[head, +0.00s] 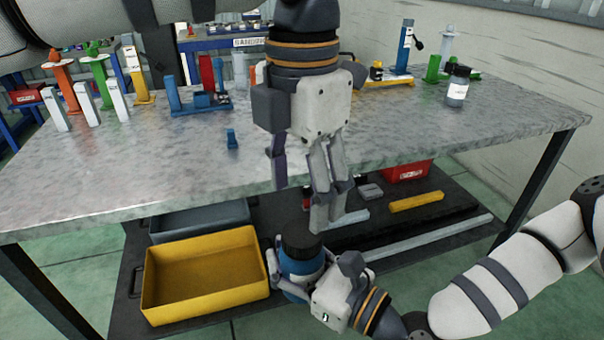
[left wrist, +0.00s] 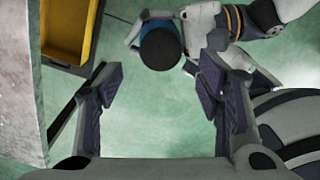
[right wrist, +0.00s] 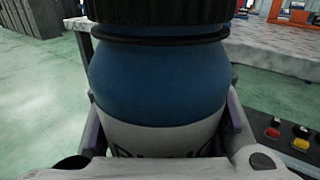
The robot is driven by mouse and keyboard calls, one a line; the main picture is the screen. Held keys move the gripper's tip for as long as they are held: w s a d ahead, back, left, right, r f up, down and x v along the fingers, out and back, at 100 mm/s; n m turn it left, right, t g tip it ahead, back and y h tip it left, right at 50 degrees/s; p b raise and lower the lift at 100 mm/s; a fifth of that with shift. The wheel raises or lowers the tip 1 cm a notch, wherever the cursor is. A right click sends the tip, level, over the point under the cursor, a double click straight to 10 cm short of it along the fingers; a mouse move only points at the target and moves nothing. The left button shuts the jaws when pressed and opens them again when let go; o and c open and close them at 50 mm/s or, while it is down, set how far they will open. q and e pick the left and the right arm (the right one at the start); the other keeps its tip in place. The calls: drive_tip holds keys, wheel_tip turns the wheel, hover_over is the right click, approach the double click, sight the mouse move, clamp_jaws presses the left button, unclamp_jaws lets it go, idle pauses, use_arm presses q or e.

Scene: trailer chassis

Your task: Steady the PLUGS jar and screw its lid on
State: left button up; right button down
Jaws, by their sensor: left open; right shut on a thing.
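The PLUGS jar is a blue jar (head: 296,268) with a white label, held upright in front of the table. In the right wrist view the blue jar (right wrist: 158,85) fills the middle, and its label letters are partly hidden. A black ribbed lid (right wrist: 160,12) sits on its mouth, above a dark ring; how tight it is I cannot tell. My right gripper (head: 306,280) is shut around the jar's body. My left gripper (head: 302,200) is open and empty, pointing down above the lid. In the left wrist view the round black lid (left wrist: 160,48) lies beyond the open fingers.
A grey metal table (head: 200,170) stands behind, with stands and tools along its back. A small dark-capped jar (head: 457,88) is at its right. A yellow bin (head: 205,275) sits on the lower shelf, left of the held jar. Floor is free at front right.

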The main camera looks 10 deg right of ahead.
sight(302, 232)
use_arm(q)
wheel_tip(302, 232, down, 7)
drive_tip(key=shift+r, duration=0.2)
drive_tip(key=c, duration=1.2)
drive_tip(key=o, duration=1.4)
drive_tip(key=shift+c, duration=0.2)
wheel_tip(302, 232, up, 12)
